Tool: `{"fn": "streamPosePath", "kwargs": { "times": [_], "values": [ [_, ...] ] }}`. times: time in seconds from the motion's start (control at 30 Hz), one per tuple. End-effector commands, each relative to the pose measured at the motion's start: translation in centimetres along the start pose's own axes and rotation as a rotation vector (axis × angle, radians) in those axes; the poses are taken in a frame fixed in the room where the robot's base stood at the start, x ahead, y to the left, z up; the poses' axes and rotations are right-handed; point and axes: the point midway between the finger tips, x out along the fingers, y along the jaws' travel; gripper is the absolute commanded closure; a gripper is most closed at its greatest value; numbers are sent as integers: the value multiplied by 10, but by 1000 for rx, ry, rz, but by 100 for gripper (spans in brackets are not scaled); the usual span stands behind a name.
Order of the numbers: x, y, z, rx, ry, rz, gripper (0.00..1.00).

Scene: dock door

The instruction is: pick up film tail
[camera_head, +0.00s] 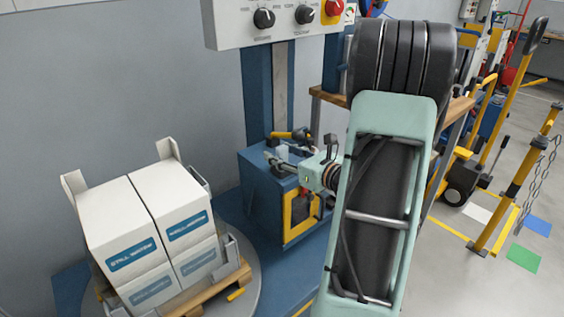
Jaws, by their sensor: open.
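My gripper (279,163) reaches left from my pale green wrist, over the top of the blue wrapper carriage (262,200) in the middle of the view. Its jaws look small and dark, apart and with nothing seen between them. I cannot make out the film tail; it may be hidden by my arm or too thin to see. The carriage has a yellow-framed opening (288,222) at its front, partly behind my wrist and arm. I cannot tell whether the gripper touches the carriage.
White cartons (132,228) stand on a wooden pallet (222,292) on a round turntable (251,300), at left. A mast (259,95) with a control box (285,20) rises behind the carriage. A yellow post (512,185) with chains stands at right. My arm covers the centre right.

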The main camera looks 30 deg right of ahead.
Motion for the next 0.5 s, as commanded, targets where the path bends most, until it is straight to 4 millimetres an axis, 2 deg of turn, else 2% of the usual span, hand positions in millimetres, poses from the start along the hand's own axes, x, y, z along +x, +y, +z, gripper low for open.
{"fn": "streamPosePath", "kwargs": {
  "times": [0.1,0.43,0.5],
  "values": [
    [0,0,0,0,0,0,56],
    [-1,0,1,0,-1,0,93],
    [-1,0,1,0,-1,0,95]
  ]
}}
